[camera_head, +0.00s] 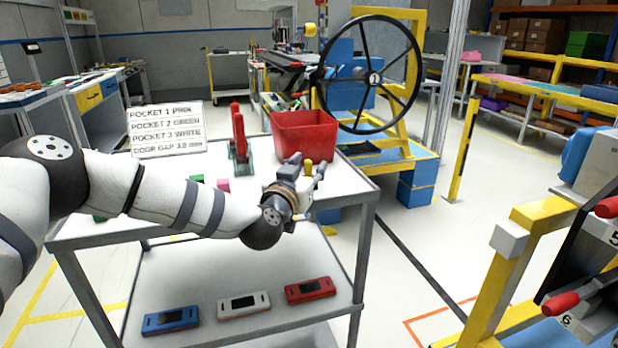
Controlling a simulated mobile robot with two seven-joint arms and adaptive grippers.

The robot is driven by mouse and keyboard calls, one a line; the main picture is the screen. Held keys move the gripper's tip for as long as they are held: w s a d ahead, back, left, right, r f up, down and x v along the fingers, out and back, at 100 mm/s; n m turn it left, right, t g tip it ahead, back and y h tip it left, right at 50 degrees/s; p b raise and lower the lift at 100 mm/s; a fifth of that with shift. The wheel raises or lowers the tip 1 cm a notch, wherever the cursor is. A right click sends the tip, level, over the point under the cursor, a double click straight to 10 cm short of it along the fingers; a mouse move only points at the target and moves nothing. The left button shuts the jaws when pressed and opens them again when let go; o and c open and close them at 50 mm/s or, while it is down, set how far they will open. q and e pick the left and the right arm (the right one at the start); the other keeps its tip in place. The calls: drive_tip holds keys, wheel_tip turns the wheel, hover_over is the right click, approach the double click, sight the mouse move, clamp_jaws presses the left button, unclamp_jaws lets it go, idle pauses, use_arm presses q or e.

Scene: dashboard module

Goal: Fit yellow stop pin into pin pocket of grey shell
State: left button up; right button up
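The yellow stop pin (308,167) stands upright near the right side of the white-topped cart. My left gripper (309,166) reaches over the cart from the left. Its two fingers are spread apart, and the pin shows between them with gaps visible; contact is not clear. The pin's lower part is hidden by the gripper. I cannot make out the grey shell or its pin pocket; my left arm covers part of the cart top. My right gripper is not in view.
A red bin (305,134) stands just behind my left gripper. A red toggle clamp (239,137), a pink block (223,185), a green block (196,179) and a pocket sign (167,130) are on the cart (352,186). Coloured modules lie on its lower shelf.

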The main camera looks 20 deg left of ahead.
use_arm(q)
drive_tip(key=shift+w+r, duration=0.1)
drive_tip(key=shift+w, duration=0.05)
clamp_jaws()
